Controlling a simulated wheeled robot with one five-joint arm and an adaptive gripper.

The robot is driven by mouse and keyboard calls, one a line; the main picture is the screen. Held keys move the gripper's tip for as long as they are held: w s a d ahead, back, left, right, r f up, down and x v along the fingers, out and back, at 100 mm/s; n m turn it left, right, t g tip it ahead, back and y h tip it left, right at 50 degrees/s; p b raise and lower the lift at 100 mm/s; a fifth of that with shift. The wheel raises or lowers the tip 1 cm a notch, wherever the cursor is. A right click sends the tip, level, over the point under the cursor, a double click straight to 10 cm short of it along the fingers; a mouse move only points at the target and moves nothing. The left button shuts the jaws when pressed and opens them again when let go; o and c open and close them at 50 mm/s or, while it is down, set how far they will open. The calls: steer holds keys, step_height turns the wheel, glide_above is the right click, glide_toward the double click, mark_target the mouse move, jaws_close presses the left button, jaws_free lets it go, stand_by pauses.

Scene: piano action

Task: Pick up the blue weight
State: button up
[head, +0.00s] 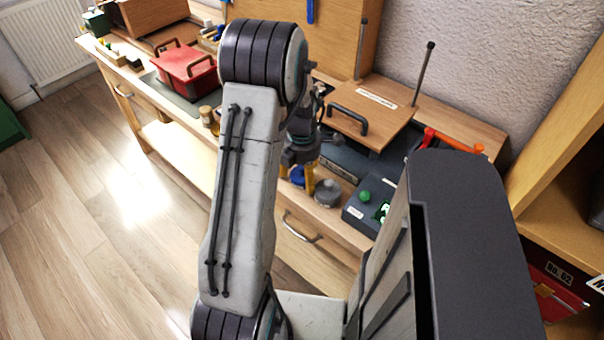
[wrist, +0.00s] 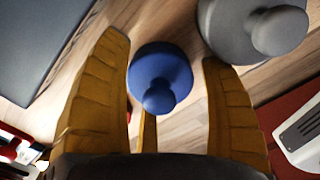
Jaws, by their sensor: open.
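The blue weight (wrist: 160,72) is a round blue disc with a knob on top, standing on the wooden workbench. My gripper (head: 300,178) is open and points down at the bench in the head view. There the blue weight (head: 297,175) is partly hidden behind a finger.
A grey weight (head: 327,192) stands right beside my gripper; it also shows in the wrist view (wrist: 228,35). A dark box with a green knob (head: 364,196) is further right. A red toolbox (head: 186,72) and small jars (head: 208,116) are on the left.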

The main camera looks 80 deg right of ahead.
steer(key=c, duration=1)
steer(key=shift+c, duration=0.2)
steer(key=shift+r, duration=0.15)
